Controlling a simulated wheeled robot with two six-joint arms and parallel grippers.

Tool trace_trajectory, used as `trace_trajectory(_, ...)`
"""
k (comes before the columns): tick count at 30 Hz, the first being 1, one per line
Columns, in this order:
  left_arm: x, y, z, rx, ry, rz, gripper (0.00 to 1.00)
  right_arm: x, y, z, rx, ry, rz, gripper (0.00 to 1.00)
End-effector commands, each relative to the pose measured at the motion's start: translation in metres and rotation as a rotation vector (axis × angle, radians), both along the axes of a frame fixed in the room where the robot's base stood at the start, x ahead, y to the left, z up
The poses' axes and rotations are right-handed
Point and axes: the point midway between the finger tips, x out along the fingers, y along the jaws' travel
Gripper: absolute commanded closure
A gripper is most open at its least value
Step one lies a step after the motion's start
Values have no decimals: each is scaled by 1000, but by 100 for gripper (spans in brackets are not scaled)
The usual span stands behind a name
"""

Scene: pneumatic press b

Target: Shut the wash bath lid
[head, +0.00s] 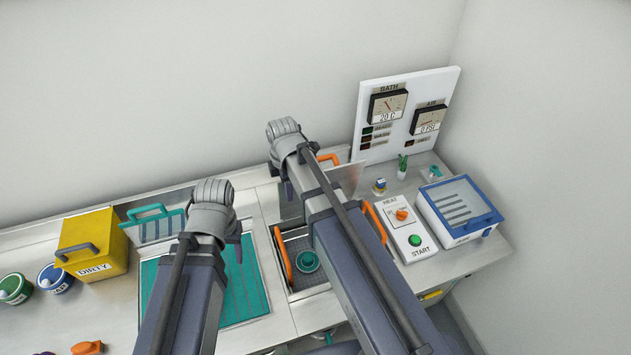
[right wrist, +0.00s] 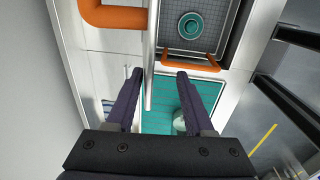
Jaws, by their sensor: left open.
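The wash bath (head: 322,290) is open, and a wire basket with orange handles (head: 282,252) sits in it. Its grey lid (head: 346,176) stands raised at the back, with an orange handle (head: 329,158), partly hidden by my right arm. In the right wrist view the lid (right wrist: 152,58) shows nearly edge-on, its handle (right wrist: 112,15) to the left. My right gripper (right wrist: 163,74) is open, with the lid's edge appearing between its fingers; I cannot tell whether they touch. My left gripper (head: 238,252) is open and empty over the teal mat, left of the bath.
A teal cup (head: 307,262) lies in the basket. A control box (head: 405,228) and a blue-framed clear-lidded box (head: 460,210) stand right. A gauge panel (head: 402,115) stands behind. The teal mat (head: 158,285), a teal rack (head: 155,225) and a yellow DIRTY bin (head: 95,243) are left.

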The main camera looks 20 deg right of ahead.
Motion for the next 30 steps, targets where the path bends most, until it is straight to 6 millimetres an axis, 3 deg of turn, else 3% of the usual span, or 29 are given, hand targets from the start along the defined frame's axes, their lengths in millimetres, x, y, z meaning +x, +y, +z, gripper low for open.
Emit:
trace_trajectory(14,0,0,-10,0,0,0,47,-28,0,-10,0,1,0,50)
trace_trajectory(30,0,0,-12,0,0,0,47,-33,0,-12,0,1,0,50)
